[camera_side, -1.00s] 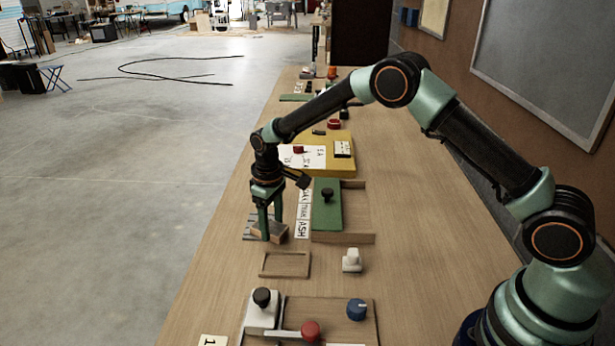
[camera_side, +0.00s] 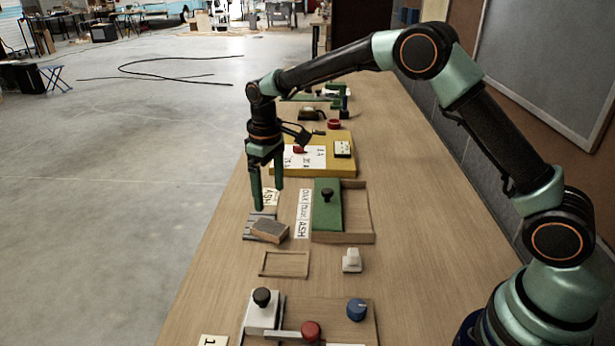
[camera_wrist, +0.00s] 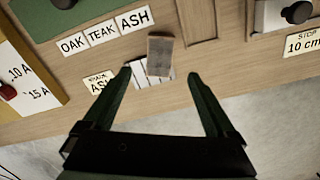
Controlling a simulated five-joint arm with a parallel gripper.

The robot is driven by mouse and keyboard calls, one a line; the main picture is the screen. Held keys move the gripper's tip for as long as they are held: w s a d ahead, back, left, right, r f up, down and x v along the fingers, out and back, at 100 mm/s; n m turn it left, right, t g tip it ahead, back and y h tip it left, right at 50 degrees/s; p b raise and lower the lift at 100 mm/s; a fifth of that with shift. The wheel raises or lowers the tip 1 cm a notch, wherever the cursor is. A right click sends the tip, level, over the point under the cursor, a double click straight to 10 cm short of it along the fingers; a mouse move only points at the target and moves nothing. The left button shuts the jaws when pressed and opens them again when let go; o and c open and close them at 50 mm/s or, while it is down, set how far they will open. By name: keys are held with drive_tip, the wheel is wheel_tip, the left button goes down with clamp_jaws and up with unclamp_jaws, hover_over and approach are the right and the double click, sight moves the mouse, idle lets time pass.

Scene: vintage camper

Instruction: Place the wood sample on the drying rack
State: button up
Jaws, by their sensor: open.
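The wood sample (camera_side: 270,231) is a small brown block lying on the grey slatted drying rack (camera_side: 258,217), tilted to the rack's lines and reaching past its near right edge. In the wrist view the wood sample (camera_wrist: 160,55) covers part of the pale slatted rack (camera_wrist: 140,76). My gripper (camera_side: 268,198) is open and empty, above and behind the block and apart from it. In the wrist view my gripper's fingers (camera_wrist: 160,74) are spread wide on either side of the rack.
A card reading ASH (camera_side: 269,197) lies behind the rack, and OAK, TEAK, ASH labels (camera_side: 304,213) lie to its right. A tray with a green lid (camera_side: 327,205) is beyond them. An empty shallow frame (camera_side: 284,264) and a white knob (camera_side: 352,261) are nearer. The table's left edge is close.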

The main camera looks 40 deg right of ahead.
drive_tip(key=s+d+r+m+t, duration=0.1)
drive_tip(key=s+d+r, duration=0.2)
drive_tip(key=s+r, duration=0.3)
drive_tip(key=s+d+r+m+t, duration=0.15)
drive_tip(key=s+r, duration=0.25)
drive_tip(key=r, duration=0.4)
drive_tip(key=s+d+m+t, duration=0.2)
drive_tip(key=s+d+t, duration=0.1)
drive_tip(key=s, duration=1)
drive_tip(key=shift+d, duration=0.7)
